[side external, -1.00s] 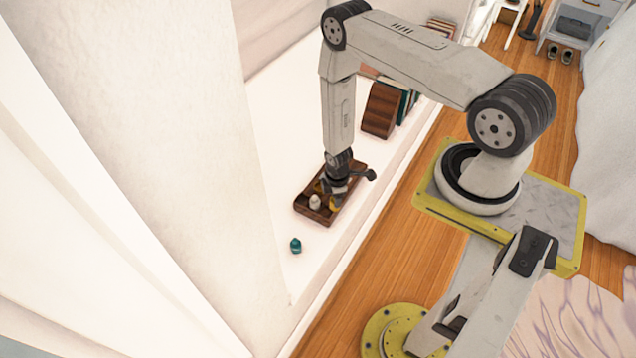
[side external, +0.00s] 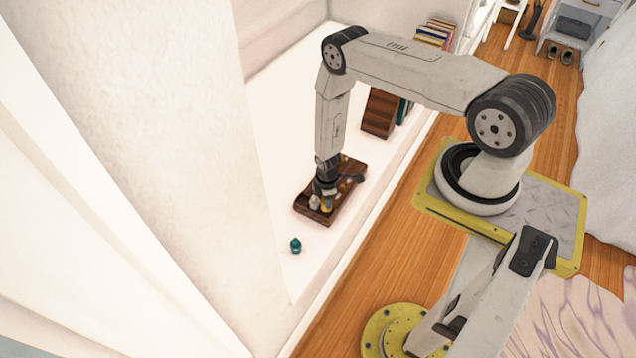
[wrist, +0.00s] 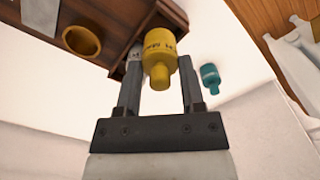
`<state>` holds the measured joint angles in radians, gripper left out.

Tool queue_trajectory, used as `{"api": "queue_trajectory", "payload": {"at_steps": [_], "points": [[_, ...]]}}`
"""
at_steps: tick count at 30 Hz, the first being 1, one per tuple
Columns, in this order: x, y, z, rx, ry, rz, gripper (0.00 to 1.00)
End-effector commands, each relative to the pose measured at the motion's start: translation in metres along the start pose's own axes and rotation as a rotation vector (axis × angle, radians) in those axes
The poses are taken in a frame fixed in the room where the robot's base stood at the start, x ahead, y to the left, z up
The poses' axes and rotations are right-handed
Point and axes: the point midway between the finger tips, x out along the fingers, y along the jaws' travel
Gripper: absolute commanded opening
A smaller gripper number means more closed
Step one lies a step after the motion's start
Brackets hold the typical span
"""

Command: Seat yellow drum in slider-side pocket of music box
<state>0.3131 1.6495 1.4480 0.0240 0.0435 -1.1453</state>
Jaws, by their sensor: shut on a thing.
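In the side external view my gripper (side external: 325,188) is low over the near end of the brown wooden music box (side external: 318,214), and the drum (side external: 327,205) shows as a small yellow patch. The music box (wrist: 95,15) fills the upper left of the wrist view and has a round yellow-rimmed opening (wrist: 82,40). A pale drum (side external: 314,202) stands beside my gripper. Whether the yellow drum touches a pocket is hidden.
A teal bottle-like piece (side external: 295,245) stands on the white ledge (side external: 310,265) in front of the box; it also shows in the wrist view (wrist: 210,78). A dark wooden block (side external: 380,112) with books stands behind. The sloped wall (side external: 200,150) is close on the left.

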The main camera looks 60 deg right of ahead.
Motion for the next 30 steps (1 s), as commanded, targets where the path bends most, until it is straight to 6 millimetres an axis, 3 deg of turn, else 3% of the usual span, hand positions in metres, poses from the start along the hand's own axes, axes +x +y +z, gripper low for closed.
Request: {"api": "queue_trajectory", "payload": {"at_steps": [9, 24, 25, 28, 30], "points": [[0.026, -0.001, 0.001, 0.0, 0.001, -0.001, 0.0], [0.031, -0.001, 0.001, 0.0, 0.001, -0.001, 0.0], [0.031, -0.001, 0.001, 0.0, 0.001, -0.001, 0.56], [0.031, -0.001, 0.001, 0.0, 0.001, -0.001, 0.85], [0.031, -0.001, 0.001, 0.0, 0.001, -0.001, 0.85]]}}
